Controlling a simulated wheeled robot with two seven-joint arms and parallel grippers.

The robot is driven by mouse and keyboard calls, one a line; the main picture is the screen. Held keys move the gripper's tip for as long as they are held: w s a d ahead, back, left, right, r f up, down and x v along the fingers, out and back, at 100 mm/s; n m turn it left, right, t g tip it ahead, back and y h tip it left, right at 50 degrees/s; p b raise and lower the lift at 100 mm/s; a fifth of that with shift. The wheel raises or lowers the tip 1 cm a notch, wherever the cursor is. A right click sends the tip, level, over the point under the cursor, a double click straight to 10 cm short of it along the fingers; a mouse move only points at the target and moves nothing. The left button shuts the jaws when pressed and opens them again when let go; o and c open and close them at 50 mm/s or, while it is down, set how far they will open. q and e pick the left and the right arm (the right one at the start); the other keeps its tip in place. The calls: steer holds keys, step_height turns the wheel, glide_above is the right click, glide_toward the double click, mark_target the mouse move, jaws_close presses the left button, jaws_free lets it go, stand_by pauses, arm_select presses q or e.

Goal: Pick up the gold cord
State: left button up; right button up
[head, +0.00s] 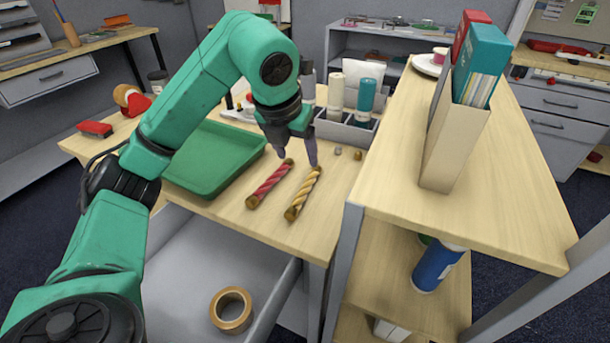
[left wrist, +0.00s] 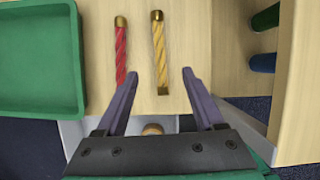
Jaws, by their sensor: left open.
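The gold cord (head: 303,194) is a twisted yellow rod with brass ends, lying on the wooden table beside a red cord (head: 269,184). My left gripper (head: 299,160) is open and empty above the far ends of the two cords in the head view. In the left wrist view the gold cord (left wrist: 160,55) lies ahead of the open left fingers (left wrist: 158,82), a little to the right of the red cord (left wrist: 121,55). The gold cord's near end is between the fingertips in that picture, with nothing gripped. My right gripper is not in view.
A green tray (head: 205,186) lies left of the cords. A grey caddy (head: 345,130) with bottles stands behind them. A raised wooden shelf (head: 505,205) with a file holder (head: 450,150) stands close on the right. A tape roll (head: 231,308) lies in the open drawer below.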

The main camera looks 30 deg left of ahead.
arm_select(q)
glide_toward(304, 186)
steer(key=shift+w+d+f, duration=0.15)
steer(key=shift+f, duration=0.35)
steer(key=shift+w+d+f, duration=0.1)
steer(key=shift+d+f, duration=0.05)
steer(key=shift+f, duration=0.35)
steer(key=p+x, duration=0.1)
steer(key=x, duration=0.5)
steer(key=shift+w+a+f, duration=0.15)
steer(key=shift+a, duration=0.05)
steer(key=shift+w+f, duration=0.1)
steer(key=shift+f, duration=0.1)
steer(key=c, duration=0.8)
jaws_close()
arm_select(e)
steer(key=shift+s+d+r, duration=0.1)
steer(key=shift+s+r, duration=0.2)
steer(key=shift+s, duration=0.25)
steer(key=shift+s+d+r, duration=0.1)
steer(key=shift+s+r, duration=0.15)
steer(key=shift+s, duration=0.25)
